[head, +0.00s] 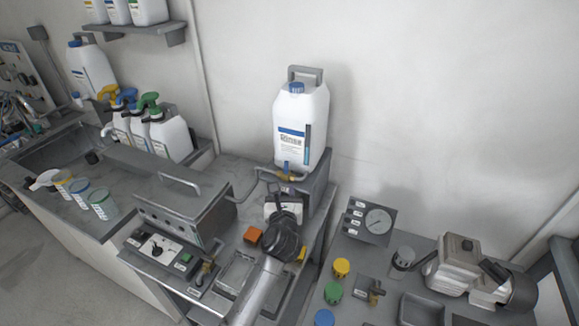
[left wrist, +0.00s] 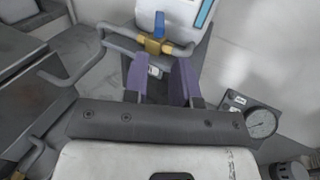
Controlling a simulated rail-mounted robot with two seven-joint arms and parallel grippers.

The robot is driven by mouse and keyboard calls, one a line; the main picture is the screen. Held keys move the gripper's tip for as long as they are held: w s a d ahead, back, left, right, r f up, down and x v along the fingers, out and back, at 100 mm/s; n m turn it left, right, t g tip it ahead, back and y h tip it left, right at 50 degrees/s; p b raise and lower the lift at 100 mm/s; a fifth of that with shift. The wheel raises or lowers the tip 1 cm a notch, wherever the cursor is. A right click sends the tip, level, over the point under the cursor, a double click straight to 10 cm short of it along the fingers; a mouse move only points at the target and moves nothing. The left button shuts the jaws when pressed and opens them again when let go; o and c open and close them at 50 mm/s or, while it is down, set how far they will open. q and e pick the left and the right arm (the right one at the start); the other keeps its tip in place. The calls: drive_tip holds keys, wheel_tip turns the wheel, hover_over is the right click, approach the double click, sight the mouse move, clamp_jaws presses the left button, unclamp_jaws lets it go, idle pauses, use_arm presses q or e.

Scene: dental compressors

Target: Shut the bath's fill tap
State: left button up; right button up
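The tap has a brass body (left wrist: 154,46) and a blue handle (left wrist: 159,24). It sits on a grey pipe below the white canister (head: 300,118), and its handle points up in the left wrist view, across the pipe. In the head view the tap (head: 287,168) is small. The bath (head: 178,213) is a grey box with a lid handle, left of the tap. My left gripper (left wrist: 161,80) has purple fingers apart with nothing between them. The fingers are just short of the tap and apart from it. The gripper (head: 285,190) is partly hidden by my wrist in the head view. My right gripper is out of view.
Spray bottles (head: 150,130) and several cups (head: 82,195) stand on the left counter. A gauge box (head: 370,221) and coloured caps (head: 341,267) are on the right bench. The wall is close behind the canister.

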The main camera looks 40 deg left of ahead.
sight(286, 160)
use_arm(q)
drive_tip(key=b+x, duration=0.2)
drive_tip(key=x, duration=1)
clamp_jaws()
